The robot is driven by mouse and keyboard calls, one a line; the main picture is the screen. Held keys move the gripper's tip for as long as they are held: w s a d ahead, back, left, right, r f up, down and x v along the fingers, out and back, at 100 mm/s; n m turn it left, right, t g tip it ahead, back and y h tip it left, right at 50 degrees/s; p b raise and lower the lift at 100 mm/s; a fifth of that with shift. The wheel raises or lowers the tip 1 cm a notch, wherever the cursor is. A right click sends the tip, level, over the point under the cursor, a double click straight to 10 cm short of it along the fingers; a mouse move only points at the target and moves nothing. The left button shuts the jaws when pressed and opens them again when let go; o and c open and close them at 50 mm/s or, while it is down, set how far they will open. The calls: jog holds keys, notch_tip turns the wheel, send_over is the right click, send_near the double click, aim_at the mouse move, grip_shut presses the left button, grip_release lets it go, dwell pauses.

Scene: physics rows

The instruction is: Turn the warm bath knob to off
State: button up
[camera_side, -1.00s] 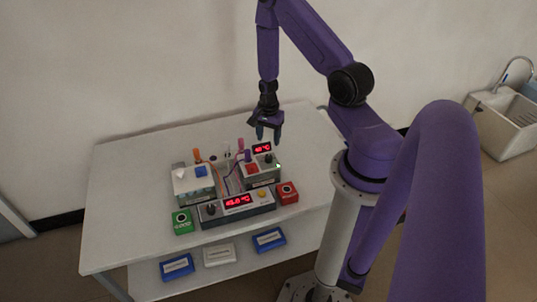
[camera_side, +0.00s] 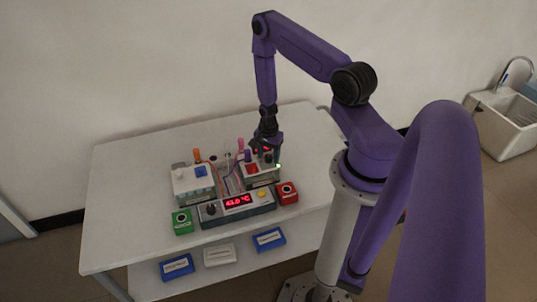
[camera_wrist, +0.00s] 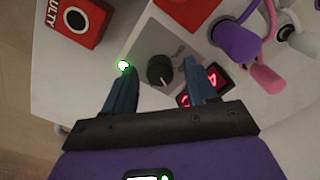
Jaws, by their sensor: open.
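In the wrist view a round black knob (camera_wrist: 160,70) with a pale pointer line sits on a light grey device box (camera_wrist: 148,47). My gripper (camera_wrist: 158,76) is open, its two blue fingers on either side of the knob with gaps; I cannot tell whether they touch it. In the side view my gripper (camera_side: 267,146) is low over the back right box (camera_side: 262,178), hiding its knob and most of its red display. The front box (camera_side: 238,210) has another black knob (camera_side: 211,209) and a red display. I cannot read which box is the warm bath.
A green light (camera_wrist: 123,65) glows beside one finger. A red box marked FAULTY (camera_wrist: 78,20) stands near. Purple and pink plugs (camera_wrist: 236,42) with cables lie close on the right. A green box (camera_side: 183,222) and a white-topped device (camera_side: 193,180) stand left. The table's left part (camera_side: 125,190) is clear.

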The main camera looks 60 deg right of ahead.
jog(key=c, duration=1.1)
jog(key=shift+o, duration=0.2)
jog(key=shift+n, duration=0.3)
jog(key=n, duration=0.4)
jog(key=shift+n, duration=0.3)
jog(key=n, duration=0.4)
jog(key=shift+n, duration=0.3)
jog(key=n, duration=1)
